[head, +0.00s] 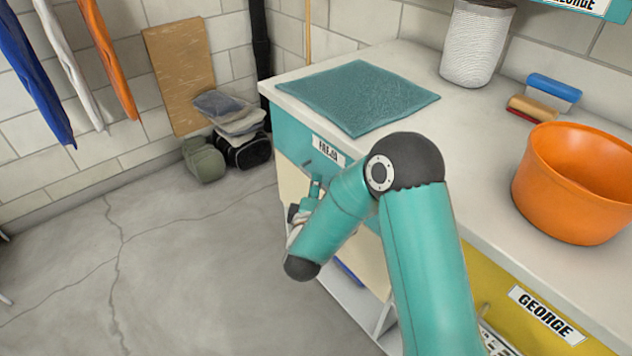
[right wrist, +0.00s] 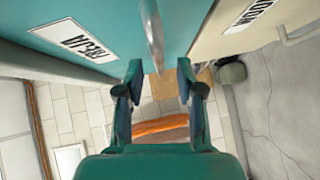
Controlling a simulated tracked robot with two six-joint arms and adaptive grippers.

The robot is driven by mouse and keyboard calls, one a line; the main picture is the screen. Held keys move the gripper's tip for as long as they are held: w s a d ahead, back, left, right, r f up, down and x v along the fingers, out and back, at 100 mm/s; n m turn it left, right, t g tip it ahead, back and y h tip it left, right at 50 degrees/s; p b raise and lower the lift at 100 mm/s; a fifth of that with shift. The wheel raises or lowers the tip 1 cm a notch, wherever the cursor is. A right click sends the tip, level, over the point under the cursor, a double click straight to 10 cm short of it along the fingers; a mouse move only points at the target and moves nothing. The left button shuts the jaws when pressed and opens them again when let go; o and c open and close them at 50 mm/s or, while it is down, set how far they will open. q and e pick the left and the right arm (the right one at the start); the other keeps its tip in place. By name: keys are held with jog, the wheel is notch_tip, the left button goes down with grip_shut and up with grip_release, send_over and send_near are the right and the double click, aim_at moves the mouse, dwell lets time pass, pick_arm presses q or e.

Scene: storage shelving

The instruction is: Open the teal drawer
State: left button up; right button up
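The teal drawer (head: 289,134) is at the far end of the bench, under the worktop, with a white FREJA label. Its front looks flush with the bench in the head view; my right arm covers part of it. In the right wrist view the teal front (right wrist: 113,20) fills the top, and its metal bar handle (right wrist: 153,35) lies in line with the gap between my fingers. My right gripper (right wrist: 158,75) is open, its fingers apart, close to the handle; I cannot tell whether they touch it. In the head view the right gripper (head: 308,197) is partly hidden. My left gripper is not in view.
A cream door (head: 292,190) sits below the drawer, and a yellow drawer (head: 500,312) labelled GEORGE is nearer. The worktop holds a teal mat (head: 358,95), a white basket (head: 476,45) and an orange bowl (head: 575,185). The floor (head: 170,260) left of the bench is clear.

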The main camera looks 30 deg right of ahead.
jog(key=shift+x, duration=1.7)
grip_shut()
